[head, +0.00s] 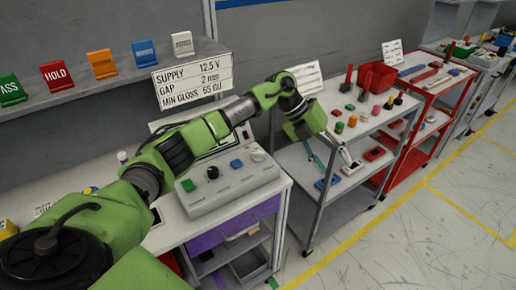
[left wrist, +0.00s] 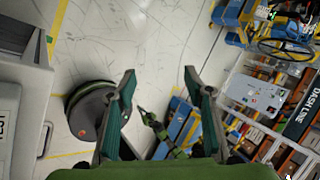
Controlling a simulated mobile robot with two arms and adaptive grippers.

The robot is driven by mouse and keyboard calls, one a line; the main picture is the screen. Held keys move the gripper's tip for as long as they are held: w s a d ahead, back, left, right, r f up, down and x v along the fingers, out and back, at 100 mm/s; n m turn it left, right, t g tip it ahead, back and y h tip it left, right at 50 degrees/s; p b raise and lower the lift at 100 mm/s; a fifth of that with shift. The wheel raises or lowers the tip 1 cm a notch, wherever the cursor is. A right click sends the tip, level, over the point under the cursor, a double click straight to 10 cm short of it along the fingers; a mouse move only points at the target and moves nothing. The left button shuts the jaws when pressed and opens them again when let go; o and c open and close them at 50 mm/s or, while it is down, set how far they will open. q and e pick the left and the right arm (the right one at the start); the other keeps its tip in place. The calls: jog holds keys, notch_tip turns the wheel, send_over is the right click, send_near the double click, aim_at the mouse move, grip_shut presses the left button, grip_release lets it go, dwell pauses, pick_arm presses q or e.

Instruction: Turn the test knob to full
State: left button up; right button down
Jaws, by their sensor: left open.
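The likely test knob is a black knob (head: 212,172) on top of a grey test box (head: 232,192). Its setting is too small to read. My left arm reaches over and behind the box. My left gripper (head: 345,155) is well to the right of the box, near the grey cart, and away from the knob. In the left wrist view its fingers (left wrist: 159,76) are spread and empty, above the floor.
The box stands on a white-topped bench with a purple drawer (head: 232,228). A grey cart (head: 300,160) with small parts stands right of it, then a red cart (head: 440,85). A shelf with label cards and a SUPPLY sign (head: 192,80) is behind. The right floor is clear.

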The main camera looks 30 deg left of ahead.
pick_arm(q)
jog(key=s+a+r+n+y, duration=0.1)
jog(key=a+r+y, duration=0.4)
jog(key=a, duration=0.9)
notch_tip(320, 180, up, 4)
jog(key=r+n+g+y, duration=0.1)
jog(key=n+g+y, duration=0.1)
jog(key=y, duration=0.1)
send_over(258, 152)
jog(key=shift+m, duration=0.3)
notch_tip(258, 152, down, 14)
jog(key=p, duration=0.3)
jog(key=shift+r, duration=0.15)
jog(key=c, duration=1.1)
